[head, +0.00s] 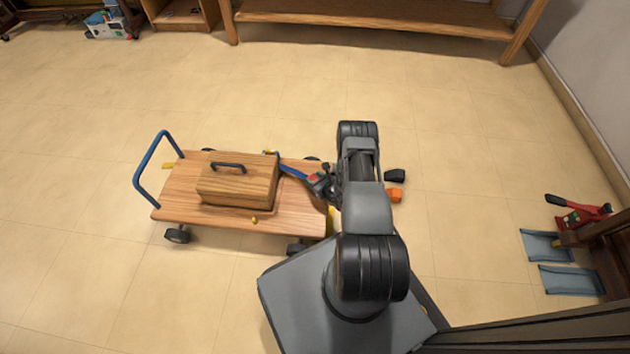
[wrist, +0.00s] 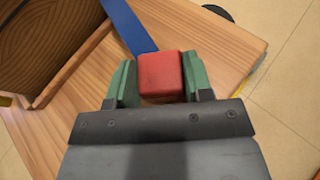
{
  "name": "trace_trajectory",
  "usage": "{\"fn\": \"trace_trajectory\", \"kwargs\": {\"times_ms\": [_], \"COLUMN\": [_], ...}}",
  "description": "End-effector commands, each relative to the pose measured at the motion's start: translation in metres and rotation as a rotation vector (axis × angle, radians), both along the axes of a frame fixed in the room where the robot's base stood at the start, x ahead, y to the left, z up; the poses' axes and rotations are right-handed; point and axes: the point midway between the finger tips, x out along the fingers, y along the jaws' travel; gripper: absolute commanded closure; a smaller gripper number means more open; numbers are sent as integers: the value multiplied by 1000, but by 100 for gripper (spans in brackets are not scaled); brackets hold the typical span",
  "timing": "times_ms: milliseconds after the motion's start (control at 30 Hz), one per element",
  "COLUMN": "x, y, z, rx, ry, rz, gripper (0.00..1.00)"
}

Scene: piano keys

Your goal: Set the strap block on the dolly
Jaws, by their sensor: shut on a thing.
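The strap block is a red block (wrist: 160,74), with a blue strap (wrist: 128,25) running from it toward the wooden box. My gripper (head: 320,183) is shut on the red block, its green fingers on both sides of it in the wrist view. The dolly (head: 172,207) is a wooden platform with a blue push handle and dark wheels. The block is over the dolly's right end. I cannot tell whether it touches the deck. In the head view my arm partly hides this end.
A wooden box (head: 235,186) with a dark handle sits on the dolly. A black block (head: 395,175) and an orange block (head: 395,195) lie on the floor right of my arm. A red tool (head: 582,213) is at the far right. The floor behind the dolly is clear.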

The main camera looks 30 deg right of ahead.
Motion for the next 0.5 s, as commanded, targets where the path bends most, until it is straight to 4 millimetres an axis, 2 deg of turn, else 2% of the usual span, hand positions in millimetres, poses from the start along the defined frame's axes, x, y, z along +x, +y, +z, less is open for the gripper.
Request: {"fn": "trace_trajectory", "kwargs": {"times_ms": [233,267,500], "x": [0,0,0], "y": [0,0,0], "z": [-5,-4,-3], "rx": [0,0,0], "ry": [0,0,0], "rz": [0,0,0], "gripper": [77,52,29]}}
